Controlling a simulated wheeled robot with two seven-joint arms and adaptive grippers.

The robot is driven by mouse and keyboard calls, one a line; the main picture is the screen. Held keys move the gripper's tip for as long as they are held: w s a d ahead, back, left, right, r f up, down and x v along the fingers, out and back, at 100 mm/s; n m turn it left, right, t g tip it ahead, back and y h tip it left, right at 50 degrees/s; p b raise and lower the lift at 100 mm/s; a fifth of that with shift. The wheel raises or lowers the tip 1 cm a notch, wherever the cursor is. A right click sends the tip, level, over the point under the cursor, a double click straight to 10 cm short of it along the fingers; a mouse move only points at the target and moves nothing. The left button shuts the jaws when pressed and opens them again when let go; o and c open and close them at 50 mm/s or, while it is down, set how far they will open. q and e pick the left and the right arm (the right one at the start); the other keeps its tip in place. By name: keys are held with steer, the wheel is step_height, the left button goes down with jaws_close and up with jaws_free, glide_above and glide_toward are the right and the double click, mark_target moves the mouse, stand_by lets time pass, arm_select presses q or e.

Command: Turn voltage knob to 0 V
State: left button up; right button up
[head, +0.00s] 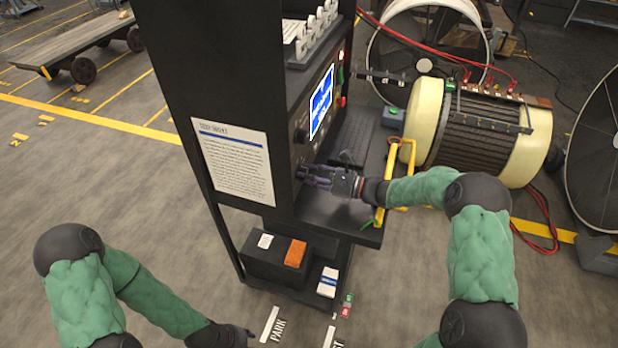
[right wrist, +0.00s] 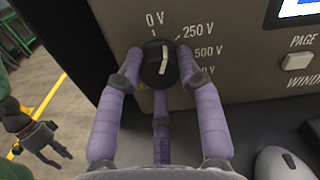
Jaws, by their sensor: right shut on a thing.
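The voltage knob (right wrist: 158,64) is black and round with a white pointer line, on a dark panel. The labels 0 V (right wrist: 154,18), 250 V (right wrist: 198,30) and 500 V (right wrist: 208,51) run clockwise from its top. The white line stands nearly upright, leaning slightly right at its top; I cannot tell which label it marks. My right gripper (right wrist: 160,72) is shut on the knob, with purple fingers on both sides and one below. In the head view the right gripper (head: 316,178) hides the knob. My left gripper (head: 240,335) hangs low, away from the panel.
The cabinet has a lit screen (head: 321,102), a printed notice (head: 232,160) and a shelf with a keyboard (head: 352,140). A mouse (right wrist: 283,163) lies below the panel. A yellow handle (head: 391,172) stands at the shelf's right edge, near my right forearm. A large motor (head: 475,135) is behind.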

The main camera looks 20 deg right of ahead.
steer(key=shift+f+n+b, duration=0.15)
steer(key=shift+n+b, duration=0.6)
steer(key=shift+n, duration=0.35)
steer(key=shift+f+n+b, duration=0.1)
steer(key=shift+n+b, duration=0.65)
steer(key=shift+n, duration=0.35)
steer(key=o, duration=0.9)
steer(key=shift+o, duration=1.2)
steer(key=shift+w+a, duration=0.1)
steer(key=shift+w, duration=0.05)
steer(key=shift+r, duration=0.1)
steer(key=v, duration=1.2)
